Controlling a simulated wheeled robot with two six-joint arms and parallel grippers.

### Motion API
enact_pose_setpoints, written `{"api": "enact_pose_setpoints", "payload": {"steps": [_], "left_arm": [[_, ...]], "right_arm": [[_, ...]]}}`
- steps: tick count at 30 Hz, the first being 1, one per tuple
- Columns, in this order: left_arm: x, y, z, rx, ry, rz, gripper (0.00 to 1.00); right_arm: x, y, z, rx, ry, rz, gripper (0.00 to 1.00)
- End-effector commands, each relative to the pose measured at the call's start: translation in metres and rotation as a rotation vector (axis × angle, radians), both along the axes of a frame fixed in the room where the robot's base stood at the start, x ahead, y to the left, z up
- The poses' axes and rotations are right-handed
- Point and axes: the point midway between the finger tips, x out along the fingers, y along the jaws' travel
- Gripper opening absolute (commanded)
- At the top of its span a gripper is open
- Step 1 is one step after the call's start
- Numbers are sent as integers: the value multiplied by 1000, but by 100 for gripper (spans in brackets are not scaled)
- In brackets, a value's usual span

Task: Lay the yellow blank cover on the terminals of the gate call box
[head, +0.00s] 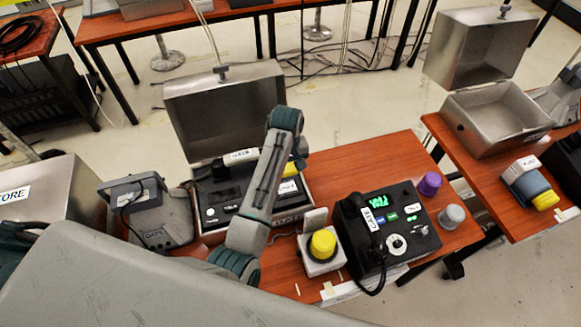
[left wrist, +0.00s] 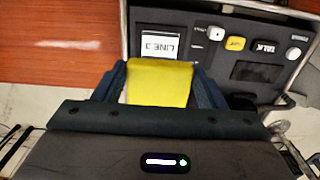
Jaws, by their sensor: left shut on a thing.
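The yellow blank cover (left wrist: 160,84) is between the fingers of my left gripper (left wrist: 160,88) in the left wrist view; the gripper is shut on it. In the head view the yellow cover (head: 290,169) shows only partly behind my forearm, over the right part of the open gate call box (head: 207,238). The box's black panel also shows in the left wrist view (left wrist: 215,75), just beyond the cover, with a LINE label, buttons and a TALK label. I cannot tell whether the cover touches the panel. The terminals are not clearly seen. My right gripper is not in view.
A black desk phone (head: 385,230) with a green display stands to the right. A yellow button on a white base (head: 322,244) stands between. A grey handset unit (head: 160,225) lies left of the box. The box's raised lid (head: 225,105) stands behind. Bare tabletop (head: 370,160) lies back right.

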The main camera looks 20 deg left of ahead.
Motion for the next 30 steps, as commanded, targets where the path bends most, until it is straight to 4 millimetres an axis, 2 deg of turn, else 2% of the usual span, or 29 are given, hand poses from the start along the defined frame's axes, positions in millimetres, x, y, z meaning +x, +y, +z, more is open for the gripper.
{"api": "enact_pose_setpoints", "payload": {"steps": [6, 10, 14, 21, 26, 30], "left_arm": [[-4, -2, -34, 0, 6, -3, 42], [-3, -2, -51, -1, 3, -2, 42], [-4, -2, -64, -1, 5, -2, 42], [-3, -2, -94, 0, 2, -2, 42], [-3, -2, -96, -1, 1, -1, 42], [-3, -2, -97, -1, 1, -1, 42]], "right_arm": [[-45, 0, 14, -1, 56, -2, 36], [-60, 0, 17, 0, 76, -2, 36], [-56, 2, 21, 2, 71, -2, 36], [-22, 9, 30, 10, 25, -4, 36], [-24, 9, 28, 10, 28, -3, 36], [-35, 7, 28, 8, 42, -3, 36]]}}
